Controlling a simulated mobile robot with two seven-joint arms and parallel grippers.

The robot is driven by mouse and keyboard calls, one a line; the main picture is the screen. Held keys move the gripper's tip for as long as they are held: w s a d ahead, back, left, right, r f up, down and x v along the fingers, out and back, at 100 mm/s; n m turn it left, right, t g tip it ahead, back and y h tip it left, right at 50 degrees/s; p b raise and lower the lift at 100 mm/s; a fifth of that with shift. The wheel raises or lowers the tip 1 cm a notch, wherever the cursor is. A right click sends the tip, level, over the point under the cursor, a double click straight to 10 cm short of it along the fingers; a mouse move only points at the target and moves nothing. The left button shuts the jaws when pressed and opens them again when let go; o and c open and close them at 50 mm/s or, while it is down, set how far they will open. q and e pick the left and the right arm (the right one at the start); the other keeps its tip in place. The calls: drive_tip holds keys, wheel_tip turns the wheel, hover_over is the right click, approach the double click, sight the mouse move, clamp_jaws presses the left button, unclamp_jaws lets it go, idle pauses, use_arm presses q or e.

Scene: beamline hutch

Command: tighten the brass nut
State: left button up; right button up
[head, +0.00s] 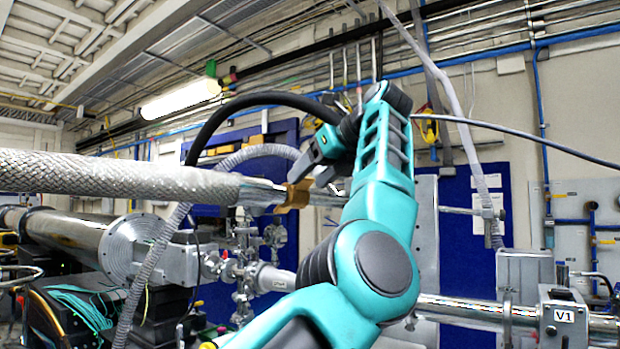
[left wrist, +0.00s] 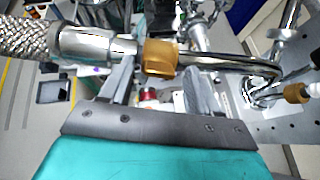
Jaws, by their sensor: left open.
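The brass nut (head: 293,197) sits on a shiny metal pipe at the end of a braided metal hose (head: 110,177). In the left wrist view the nut (left wrist: 160,57) lies centrally between the tips of my left gripper (left wrist: 162,74), with the hose's steel end fitting (left wrist: 90,45) to its left. My left gripper (head: 312,172) is open, with a finger to each side of the nut in that view. I cannot tell whether a finger touches it. In the head view my gripper is just above the nut. My right gripper is not in view.
A bent steel pipe (left wrist: 230,68) runs right from the nut. A second brass fitting (left wrist: 297,93) is at the right edge. Below the hose stand valves and fittings (head: 245,262). A black cable (head: 250,98) arches behind. A box marked V1 (head: 564,315) is at lower right.

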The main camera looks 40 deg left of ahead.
use_arm(q)
drive_tip(key=v, duration=0.6)
drive_tip(key=shift+d+r, duration=0.2)
drive_tip(key=shift+d, duration=0.1)
